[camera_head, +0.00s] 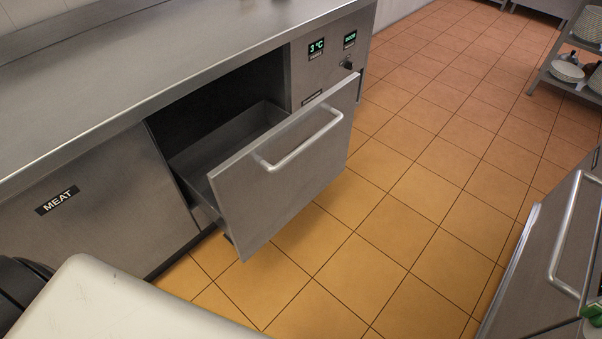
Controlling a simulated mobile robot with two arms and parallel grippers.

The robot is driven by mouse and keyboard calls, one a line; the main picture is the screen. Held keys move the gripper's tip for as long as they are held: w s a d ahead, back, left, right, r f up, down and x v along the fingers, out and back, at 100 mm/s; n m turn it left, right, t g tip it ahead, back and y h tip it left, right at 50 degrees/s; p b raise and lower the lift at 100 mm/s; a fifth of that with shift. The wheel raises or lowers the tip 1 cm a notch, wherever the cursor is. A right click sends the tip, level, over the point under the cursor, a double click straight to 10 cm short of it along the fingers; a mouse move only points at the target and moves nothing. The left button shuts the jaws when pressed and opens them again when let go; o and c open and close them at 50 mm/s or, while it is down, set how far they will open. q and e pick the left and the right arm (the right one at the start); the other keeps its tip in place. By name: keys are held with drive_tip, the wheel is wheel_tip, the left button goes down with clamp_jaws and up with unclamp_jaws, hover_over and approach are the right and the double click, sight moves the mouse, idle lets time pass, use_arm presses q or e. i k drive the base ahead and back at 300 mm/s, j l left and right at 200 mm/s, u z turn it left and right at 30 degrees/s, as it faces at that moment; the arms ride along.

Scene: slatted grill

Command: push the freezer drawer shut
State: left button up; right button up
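The freezer drawer (285,172) is pulled out of the steel counter unit, with its front panel standing well clear of the cabinet. Its inside (228,140) shows as a grey metal tray, and the visible part looks empty. A bar handle (304,143) is fixed across the upper part of the drawer front. Neither gripper is visible. A pale, rounded shape fills the lower left and hides some floor and the foot of the counter.
The steel counter (160,55) has a closed MEAT front (100,205) left of the drawer and a control panel (330,55) to its right. The tiled floor (400,220) is clear. Another handled steel front (550,260) stands at lower right; a dish shelf (570,75) is at upper right.

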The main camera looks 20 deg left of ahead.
sight(252, 174)
drive_tip(key=i+l+u, duration=0.1)
drive_tip(key=u, duration=0.3)
drive_tip(key=i+l+u, duration=0.1)
drive_tip(key=u, duration=0.35)
drive_tip(key=i+l+u, duration=0.1)
drive_tip(key=u, duration=0.3)
drive_tip(key=l+u, duration=0.25)
drive_tip(key=u, duration=0.15)
drive_tip(key=i, duration=0.05)
